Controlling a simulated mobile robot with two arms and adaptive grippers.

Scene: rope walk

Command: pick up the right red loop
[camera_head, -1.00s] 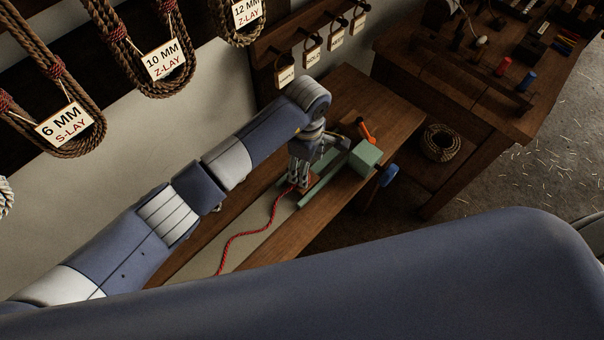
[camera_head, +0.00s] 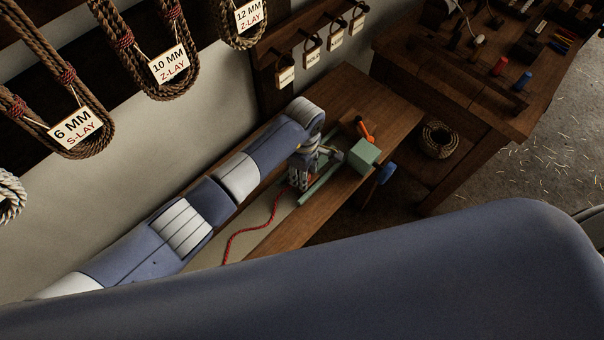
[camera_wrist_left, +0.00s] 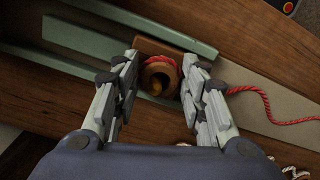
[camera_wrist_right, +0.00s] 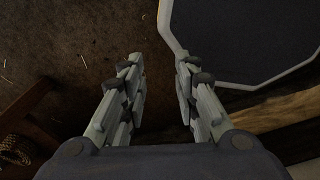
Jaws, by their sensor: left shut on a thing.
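My left gripper (camera_head: 296,184) is low over the wooden bench, at the green metal fixture (camera_head: 322,186). In the left wrist view its fingers (camera_wrist_left: 160,70) stand on both sides of a round brown piece with a hollow middle (camera_wrist_left: 158,84), with the red loop (camera_wrist_left: 168,63) around its upper edge. The gripper is shut on the red loop, though the exact contact is partly hidden by the fingers. A red rope (camera_head: 232,239) trails from it along the bench, also in the left wrist view (camera_wrist_left: 262,105). My right gripper (camera_wrist_right: 158,62) is open and empty above the floor.
A green block with a blue knob (camera_head: 386,174) and an orange handle (camera_head: 366,132) stand just right of my left gripper. Labelled rope coils (camera_head: 172,65) hang on the wall. A second bench (camera_head: 470,90) holds spools; a rope coil (camera_head: 438,140) lies on its lower shelf.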

